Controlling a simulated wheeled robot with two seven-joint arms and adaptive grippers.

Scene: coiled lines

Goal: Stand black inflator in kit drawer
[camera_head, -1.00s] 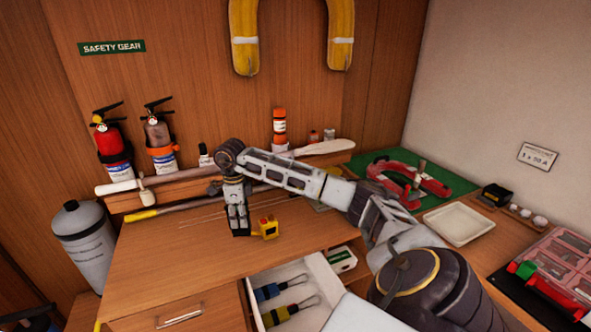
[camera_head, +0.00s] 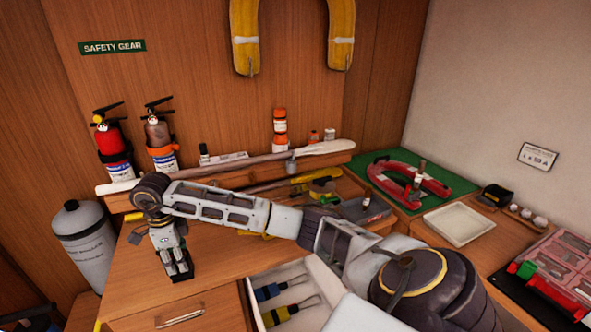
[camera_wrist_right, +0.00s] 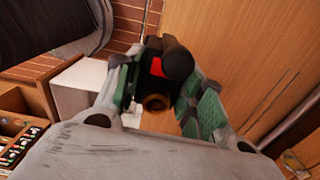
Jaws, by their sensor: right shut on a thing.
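My right gripper (camera_head: 177,268) hangs fingers down above the left part of the wooden desk top, to the left of the open drawer. In the right wrist view, it (camera_wrist_right: 160,95) is shut on the black inflator (camera_wrist_right: 177,62), which has a red patch and a brass-coloured ring at its end. In the head view the inflator is hard to make out among the dark fingers. The kit drawer (camera_head: 318,272) is pulled open at the bottom centre, its white inside partly hidden by my right arm. My left gripper is not in view.
Blue and yellow-handled tools (camera_head: 283,312) lie in the drawer. Two extinguishers (camera_head: 115,155) and a paddle (camera_head: 230,166) are at the back. A grey cylinder (camera_head: 84,245) stands at left. A white tray (camera_head: 460,224) is at right. The desk's left front is clear.

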